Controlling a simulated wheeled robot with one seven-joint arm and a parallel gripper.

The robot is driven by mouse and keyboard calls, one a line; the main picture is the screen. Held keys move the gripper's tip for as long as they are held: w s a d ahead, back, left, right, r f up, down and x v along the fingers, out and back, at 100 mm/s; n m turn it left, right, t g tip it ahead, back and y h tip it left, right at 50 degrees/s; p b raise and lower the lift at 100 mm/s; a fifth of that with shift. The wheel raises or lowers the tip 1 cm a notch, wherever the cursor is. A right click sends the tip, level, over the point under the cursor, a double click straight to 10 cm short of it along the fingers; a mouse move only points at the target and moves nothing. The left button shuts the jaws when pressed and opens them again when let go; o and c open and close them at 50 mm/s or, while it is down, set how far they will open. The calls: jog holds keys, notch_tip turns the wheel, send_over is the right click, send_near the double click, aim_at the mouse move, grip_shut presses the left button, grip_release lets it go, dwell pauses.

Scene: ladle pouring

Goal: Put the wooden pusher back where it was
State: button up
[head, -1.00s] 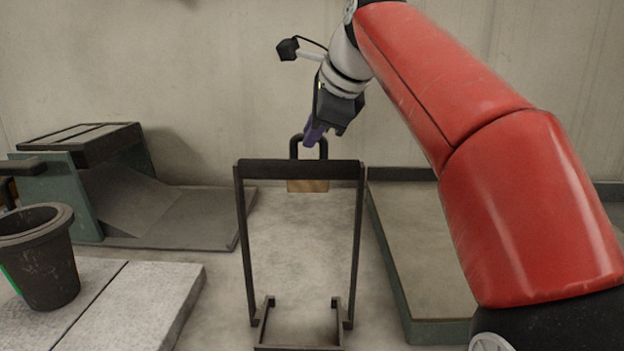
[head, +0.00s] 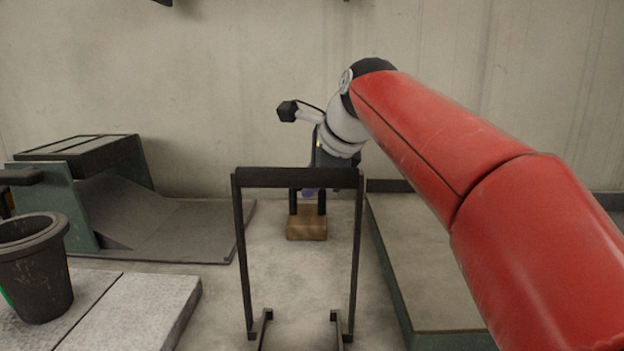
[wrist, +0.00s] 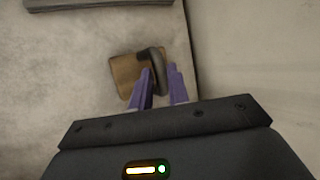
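The wooden pusher is a light wooden block (head: 306,225) with a dark looped handle. In the head view it is upright behind the dark frame, at or just above the floor; I cannot tell whether it touches. My gripper (head: 309,191) is directly above it, partly hidden by the frame's top bar. In the wrist view the purple fingers of my gripper (wrist: 160,77) are on either side of the handle, closed on it, with the wooden block (wrist: 126,76) showing to the left.
The dark upright frame (head: 297,178) stands in front of the pusher. A raised slab with green sides (head: 430,260) lies to the right. A green stand with a grey ramp (head: 140,215) is at left. A dark bucket (head: 38,275) sits on a pale slab (head: 140,305) at front left.

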jog(key=o, duration=0.4)
jog(key=shift+c, duration=0.2)
jog(key=shift+f+b, duration=0.2)
jog(key=shift+b, duration=0.2)
jog(key=p+v, duration=0.1)
jog(key=v, duration=0.7)
jog(key=shift+w, duration=0.1)
